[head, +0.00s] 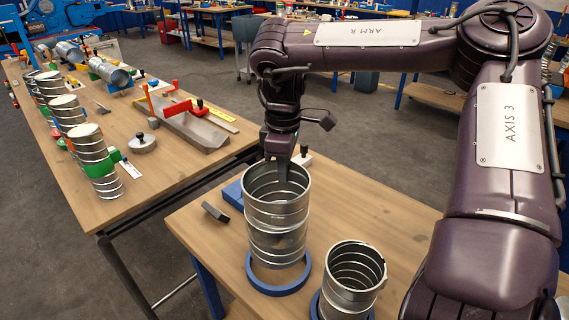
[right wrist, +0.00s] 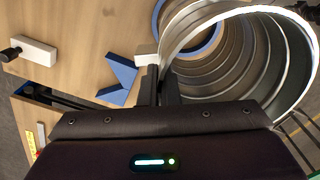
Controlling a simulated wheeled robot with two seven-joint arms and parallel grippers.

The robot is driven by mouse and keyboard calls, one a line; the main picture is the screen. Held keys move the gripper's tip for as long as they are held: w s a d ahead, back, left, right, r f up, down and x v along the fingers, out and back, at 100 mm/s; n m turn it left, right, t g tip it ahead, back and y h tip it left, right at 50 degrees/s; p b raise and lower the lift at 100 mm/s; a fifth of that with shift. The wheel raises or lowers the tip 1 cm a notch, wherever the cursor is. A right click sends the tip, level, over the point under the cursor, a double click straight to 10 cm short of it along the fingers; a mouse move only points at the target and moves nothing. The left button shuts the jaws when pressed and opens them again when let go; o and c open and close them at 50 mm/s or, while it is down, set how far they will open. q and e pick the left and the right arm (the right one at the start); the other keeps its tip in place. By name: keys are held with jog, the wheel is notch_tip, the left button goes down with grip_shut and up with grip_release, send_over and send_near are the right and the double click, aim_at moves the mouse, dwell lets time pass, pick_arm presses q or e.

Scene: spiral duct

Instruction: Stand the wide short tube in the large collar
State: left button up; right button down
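The wide short tube (head: 277,218) is a ribbed, shiny metal spiral duct, held roughly upright above the blue large collar (head: 281,288). Bare wood shows between its lower edge and the ring's front, so it appears raised. My right gripper (head: 282,160) is at the tube's top rim, with its fingers closed on the wall. In the right wrist view the fingers (right wrist: 160,88) meet the left side of the tube's rim (right wrist: 240,12). Through the tube's open bore, part of the blue collar (right wrist: 205,42) shows. My left gripper is out of view.
A narrower metal tube (head: 352,276) stands in a smaller blue collar at the front right, close to the held tube. A blue block (head: 233,194) and a dark block (head: 215,212) lie to the left. The left table (head: 150,184) carries several ducts and tools.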

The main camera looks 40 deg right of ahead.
aim_at(283, 198)
jog(key=shift+w+d, duration=0.1)
jog(key=shift+w, duration=0.05)
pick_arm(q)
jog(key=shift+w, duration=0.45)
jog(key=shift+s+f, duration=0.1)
